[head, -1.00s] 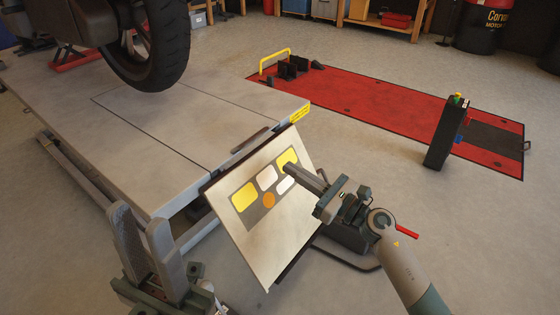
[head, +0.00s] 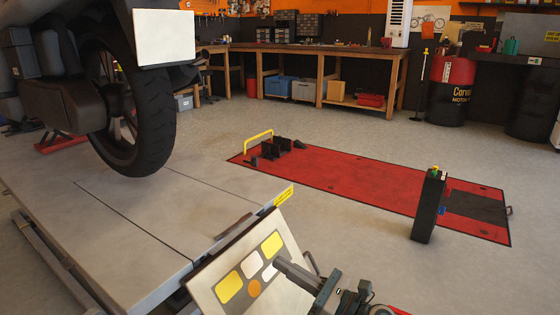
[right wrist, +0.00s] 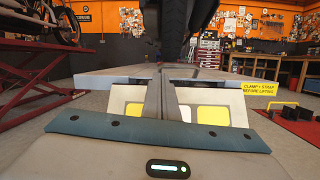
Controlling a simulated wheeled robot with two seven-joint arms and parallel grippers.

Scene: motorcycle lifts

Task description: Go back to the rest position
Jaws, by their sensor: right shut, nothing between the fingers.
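My right gripper (head: 280,264) is at the bottom of the head view, in front of the control panel (head: 202,289). It is shut, with nothing between its fingers. In the right wrist view the closed fingers (right wrist: 168,95) point toward the lift, with parts of the panel (right wrist: 130,104) showing on both sides of them. The panel has yellow and white patches and an orange round button (head: 254,288). I cannot tell whether the fingertips touch it. My left gripper does not show in the head view now.
The grey lift platform (head: 150,215) carries a motorcycle (head: 130,110) at the left. A red floor lift (head: 340,182) lies at the centre right, with a black pedestal (head: 428,208) beside it. Workbenches (head: 330,55) and drums (head: 452,92) line the back. Grey floor is open between.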

